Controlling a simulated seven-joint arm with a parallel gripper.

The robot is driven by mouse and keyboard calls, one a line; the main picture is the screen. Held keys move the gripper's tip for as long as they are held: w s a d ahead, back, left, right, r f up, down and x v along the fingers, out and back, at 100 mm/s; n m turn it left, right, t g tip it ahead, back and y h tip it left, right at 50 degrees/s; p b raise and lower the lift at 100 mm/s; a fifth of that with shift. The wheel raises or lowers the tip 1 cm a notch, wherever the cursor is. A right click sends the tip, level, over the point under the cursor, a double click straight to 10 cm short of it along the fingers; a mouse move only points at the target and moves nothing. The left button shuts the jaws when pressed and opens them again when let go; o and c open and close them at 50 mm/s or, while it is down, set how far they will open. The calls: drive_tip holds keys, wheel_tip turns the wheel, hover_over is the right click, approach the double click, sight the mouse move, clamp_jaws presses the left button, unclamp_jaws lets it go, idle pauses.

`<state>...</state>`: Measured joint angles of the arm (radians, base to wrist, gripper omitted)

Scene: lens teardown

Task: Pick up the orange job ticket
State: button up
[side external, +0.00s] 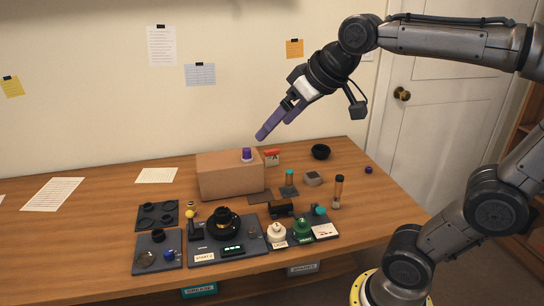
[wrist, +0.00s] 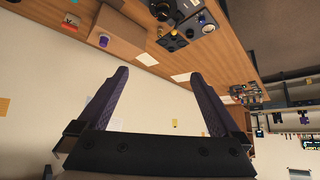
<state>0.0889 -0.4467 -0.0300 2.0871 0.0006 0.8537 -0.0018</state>
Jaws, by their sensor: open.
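A small card with an orange-red top and pale lower part (side external: 272,158) is on the table just right of the cardboard box, partly hidden by it; it also shows at the upper left of the wrist view (wrist: 70,23). I take it to be the job ticket, though its writing is too small to read. An orange sheet (side external: 294,48) is also clipped to the wall. My gripper (side external: 276,128) has purple fingers, spread apart and empty, high above the box and card. In the wrist view its fingers (wrist: 158,75) frame bare wall and the table edge.
The cardboard box (side external: 228,178) carries a purple cap (side external: 246,155). Dark trays with lens parts (side external: 157,250) fill the front. The table's left has free room.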

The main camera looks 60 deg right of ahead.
drive_tip(key=w+d+r+m+h, duration=0.1)
drive_tip(key=w+d, duration=0.4)
drive_tip(key=w, duration=0.2)
drive_tip(key=w+d+m, duration=0.1)
drive_tip(key=w+d, duration=0.4)
drive_tip(key=w, duration=0.2)
drive_tip(key=m+g+h, duration=0.1)
drive_tip(key=m+g, duration=0.3)
drive_tip(key=m, duration=0.1)
hover_over(273, 152)
drive_tip(key=s+a, duration=0.3)
wheel_tip(273, 152, down, 25)
drive_tip(key=x, duration=0.6)
drive_tip(key=shift+w+d+f, duration=0.1)
drive_tip(key=shift+d+f, duration=0.15)
drive_tip(key=shift+f, duration=0.05)
drive_tip(key=shift+x, duration=3)
drive_tip(key=shift+d, duration=0.15)
drive_tip(key=shift+c, duration=0.2)
